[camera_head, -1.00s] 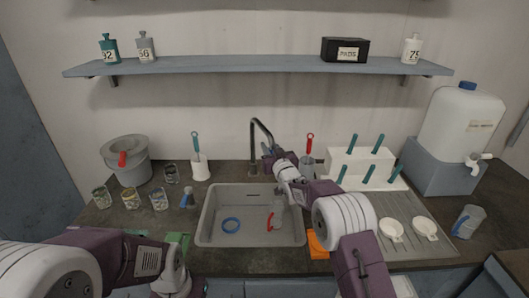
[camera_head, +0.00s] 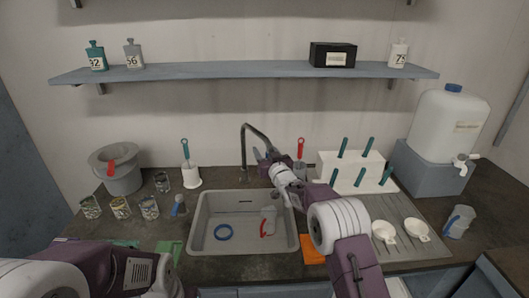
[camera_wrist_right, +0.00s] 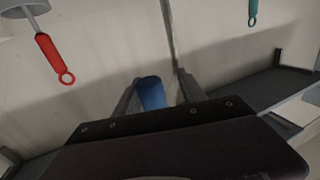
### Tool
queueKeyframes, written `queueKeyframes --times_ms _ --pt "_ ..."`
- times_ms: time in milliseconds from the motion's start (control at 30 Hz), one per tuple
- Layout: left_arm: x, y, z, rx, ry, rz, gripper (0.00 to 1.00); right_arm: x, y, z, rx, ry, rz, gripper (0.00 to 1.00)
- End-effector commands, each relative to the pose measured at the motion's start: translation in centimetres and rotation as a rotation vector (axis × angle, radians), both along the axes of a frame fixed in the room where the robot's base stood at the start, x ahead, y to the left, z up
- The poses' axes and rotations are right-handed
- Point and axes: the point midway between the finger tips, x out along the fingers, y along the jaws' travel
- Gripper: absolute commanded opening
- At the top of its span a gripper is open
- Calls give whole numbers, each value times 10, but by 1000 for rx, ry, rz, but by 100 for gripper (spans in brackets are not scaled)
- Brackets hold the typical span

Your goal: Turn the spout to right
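The dark grey tap spout (camera_head: 257,131) rises behind the sink, arches over and slopes down to the right in the head view. My right gripper (camera_head: 264,157) is at the spout's lower end, its fingers apart; in the head view it partly hides that end. In the right wrist view the fingers (camera_wrist_right: 160,92) stand apart with a blue cylindrical piece (camera_wrist_right: 151,92) between them. A thin grey pipe (camera_wrist_right: 168,30) comes down close to the right finger; contact cannot be told. My left gripper is not seen; only the left arm shows at the lower left.
A red-handled brush (camera_head: 300,148) stands right of my right gripper, beside a white rack (camera_head: 330,162). A teal-handled brush (camera_head: 185,150) is left of the tap.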

Motion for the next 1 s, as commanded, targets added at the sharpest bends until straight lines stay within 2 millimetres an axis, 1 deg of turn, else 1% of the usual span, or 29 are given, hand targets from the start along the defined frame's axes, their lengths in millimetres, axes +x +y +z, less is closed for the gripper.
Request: queueKeyframes --times_ms 167,267,367,700,833,1000 --pt "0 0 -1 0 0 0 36 -1 0 0 0 1 1 48" --pt "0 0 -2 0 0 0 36 -7 -2 -1 0 1 0 48" --pt "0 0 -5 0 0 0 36 -19 -6 -1 0 2 0 48" --pt "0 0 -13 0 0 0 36 -66 -20 -1 0 1 0 48" --pt "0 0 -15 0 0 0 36 -79 -24 0 0 0 0 48" --pt "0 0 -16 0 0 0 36 -87 -26 0 0 0 0 48"
